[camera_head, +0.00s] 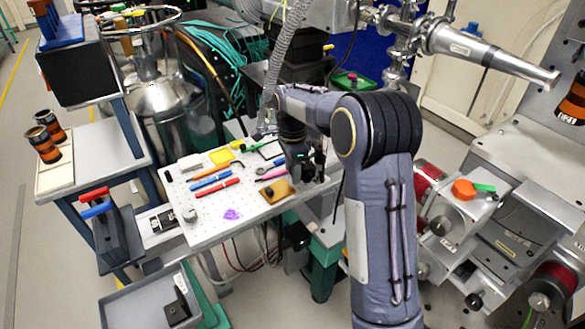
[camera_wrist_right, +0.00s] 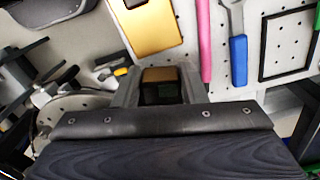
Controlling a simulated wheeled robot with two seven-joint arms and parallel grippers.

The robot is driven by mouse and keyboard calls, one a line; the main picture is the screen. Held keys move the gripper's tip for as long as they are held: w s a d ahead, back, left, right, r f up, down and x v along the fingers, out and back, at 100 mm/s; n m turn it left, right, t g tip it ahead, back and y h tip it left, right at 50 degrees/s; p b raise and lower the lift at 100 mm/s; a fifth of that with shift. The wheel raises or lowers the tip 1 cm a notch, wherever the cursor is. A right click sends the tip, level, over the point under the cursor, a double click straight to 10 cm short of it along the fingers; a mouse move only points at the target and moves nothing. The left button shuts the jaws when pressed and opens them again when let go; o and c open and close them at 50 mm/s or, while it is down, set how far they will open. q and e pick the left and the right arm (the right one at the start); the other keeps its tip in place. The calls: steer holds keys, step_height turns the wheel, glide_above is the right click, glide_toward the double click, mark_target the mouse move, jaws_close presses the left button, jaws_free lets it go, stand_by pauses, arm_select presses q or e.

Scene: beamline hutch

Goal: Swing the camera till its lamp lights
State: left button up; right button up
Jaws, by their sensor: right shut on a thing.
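My right gripper (camera_head: 306,174) is over the right part of the white perforated board (camera_head: 204,226), its arm reaching in from the lower right. In the right wrist view its jaws (camera_wrist_right: 160,88) are shut on a small dark block with a gold-brown top (camera_wrist_right: 160,76). This block may be the camera, but its shape is mostly hidden by the jaws. I cannot make out a lamp or whether it is lit. My left gripper is not in view.
A gold plate (camera_head: 277,190) lies beside the gripper; it also shows in the wrist view (camera_wrist_right: 153,25). Red and blue tools (camera_head: 216,189) lie to the left. A grey tray (camera_head: 150,305) is below the board. Metal machinery (camera_head: 480,230) stands at right.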

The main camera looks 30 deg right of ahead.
mark_target(308, 179)
jaws_close()
steer(key=shift+s, duration=0.1)
steer(key=shift+s+r+n+p, duration=0.1)
steer(key=shift+s+n+p, duration=0.1)
steer(key=shift+s+n, duration=0.35)
steer(key=shift+s+n+p, duration=0.15)
steer(key=shift+s+n, duration=0.05)
steer(key=shift+n, duration=0.55)
steer(key=s+n, duration=0.2)
steer(key=shift+d+n, duration=0.15)
steer(key=shift+n, duration=0.15)
steer(key=s+n, duration=0.1)
steer(key=s+d+n+p, duration=0.1)
steer(key=n, duration=0.1)
steer(key=shift+s+d+n, duration=0.35)
steer(key=shift+s+n, duration=0.05)
steer(key=shift+n, duration=0.5)
steer(key=shift+s+d+n, duration=0.35)
steer(key=shift+n, duration=0.55)
